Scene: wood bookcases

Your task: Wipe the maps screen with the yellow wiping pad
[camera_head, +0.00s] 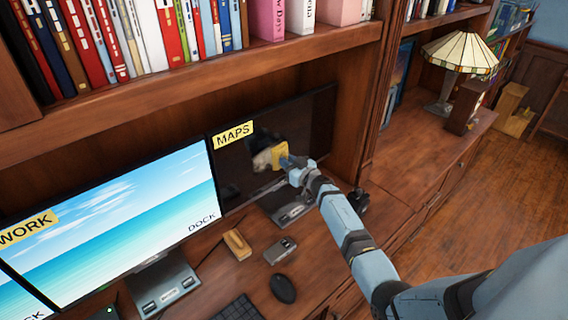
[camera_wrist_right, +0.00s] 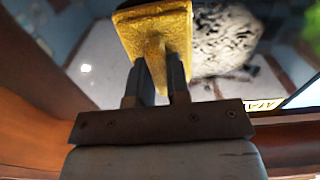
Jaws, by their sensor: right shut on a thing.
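The maps screen (camera_head: 310,125) is a dark monitor with a yellow MAPS label at its upper left, standing in the bookcase alcove. A pale smudge (camera_head: 263,160) shows on its glass, and a grey-white mottled patch (camera_wrist_right: 226,40) shows in the right wrist view. My right gripper (camera_head: 288,163) is shut on the yellow wiping pad (camera_head: 280,154). The pad is in front of the screen, just right of the smudge; I cannot tell whether it touches the glass. In the right wrist view the pad (camera_wrist_right: 157,35) sits between the fingertips. My left gripper is not in view.
The lit WORK screen (camera_head: 120,225) stands to the left. On the desk are a yellow-topped block (camera_head: 237,244), a grey device (camera_head: 281,250), a black mouse (camera_head: 283,289) and a keyboard (camera_head: 237,308). A lamp (camera_head: 455,60) stands on the right cabinet. Books fill the shelf above.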

